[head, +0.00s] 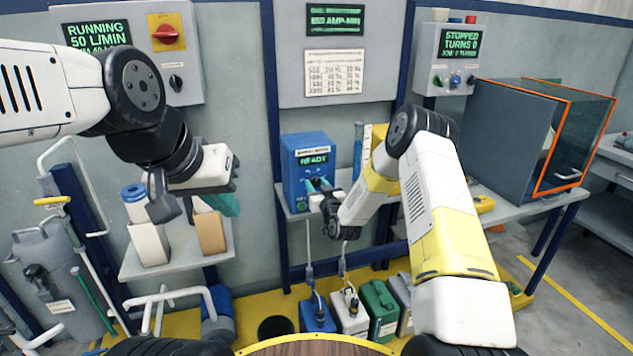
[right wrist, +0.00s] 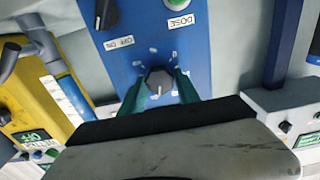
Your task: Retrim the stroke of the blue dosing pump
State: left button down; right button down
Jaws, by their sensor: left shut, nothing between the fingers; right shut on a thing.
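The blue dosing pump (head: 303,150) stands on a wall shelf in the middle of the head view, its small screen reading READY. In the right wrist view its blue front panel (right wrist: 120,55) fills the middle. In the head view my right gripper (head: 318,185) is at the pump's lower front and hides the knob. My left gripper (head: 226,204) is shut and empty, in front of the left shelf.
The pump panel also has a green DOSE button (right wrist: 180,18) and a black OFF/ON knob (right wrist: 106,13). A yellow unit (right wrist: 35,105) stands beside it. Several canisters (head: 382,308) stand on the floor below. An orange-framed clear enclosure (head: 577,135) is at right.

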jog(key=shift+m, duration=2.2)
jog(key=c, duration=0.9)
grip_release()
jog(key=v, duration=0.7)
jog(key=shift+s+d, duration=0.15)
jog(key=shift+s, duration=0.2)
jog(key=shift+r, duration=0.15)
